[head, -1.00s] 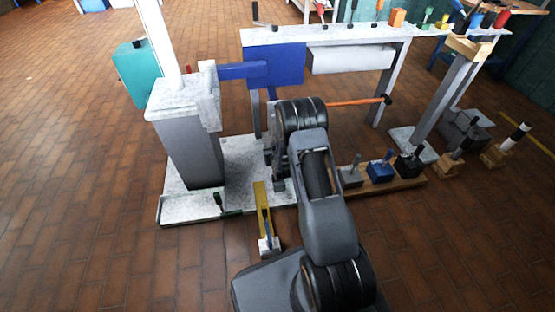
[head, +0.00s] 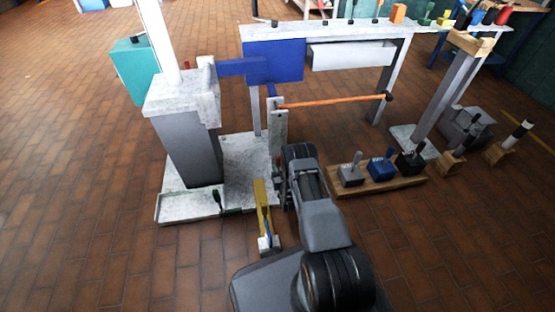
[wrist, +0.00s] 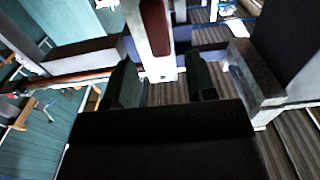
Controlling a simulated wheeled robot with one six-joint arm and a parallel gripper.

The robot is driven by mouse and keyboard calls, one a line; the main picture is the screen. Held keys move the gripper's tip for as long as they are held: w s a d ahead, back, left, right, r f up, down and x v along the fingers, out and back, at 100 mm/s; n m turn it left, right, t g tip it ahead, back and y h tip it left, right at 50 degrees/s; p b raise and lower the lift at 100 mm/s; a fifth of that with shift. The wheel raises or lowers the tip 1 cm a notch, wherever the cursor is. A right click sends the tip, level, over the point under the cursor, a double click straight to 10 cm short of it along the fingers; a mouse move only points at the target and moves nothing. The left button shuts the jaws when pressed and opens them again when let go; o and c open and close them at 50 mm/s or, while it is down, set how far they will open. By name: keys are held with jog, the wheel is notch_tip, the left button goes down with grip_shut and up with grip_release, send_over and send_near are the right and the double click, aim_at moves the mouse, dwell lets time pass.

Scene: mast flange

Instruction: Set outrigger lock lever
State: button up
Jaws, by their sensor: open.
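A pale upright plate (head: 279,125) stands at the end of the pale base, with an orange rod (head: 330,102) running right from it. In the wrist view a pale bar (wrist: 160,65) with a dark red inset (wrist: 155,28) lies in line with the gap between my fingers. My gripper (wrist: 162,85) is open, with a dark green finger to each side of that gap. I cannot tell whether either touches the bar. In the head view my wrist hides the fingers, low beside the plate. I cannot tell which part is the outrigger lock lever.
A wooden board (head: 385,186) with grey, blue and black lever blocks lies to the right. A grey block (head: 190,145) carries the white mast and blue beam (head: 240,68). Open floor lies front left.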

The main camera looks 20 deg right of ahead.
aim_at(279, 161)
jog(key=w+b, duration=0.1)
jog(key=w, duration=0.1)
jog(key=w+d+b, duration=0.1)
jog(key=w, duration=0.4)
jog(key=shift+w+d+b, duration=0.25)
jog(key=shift+w+b, duration=0.05)
jog(key=shift+b, duration=0.1)
grip_shut()
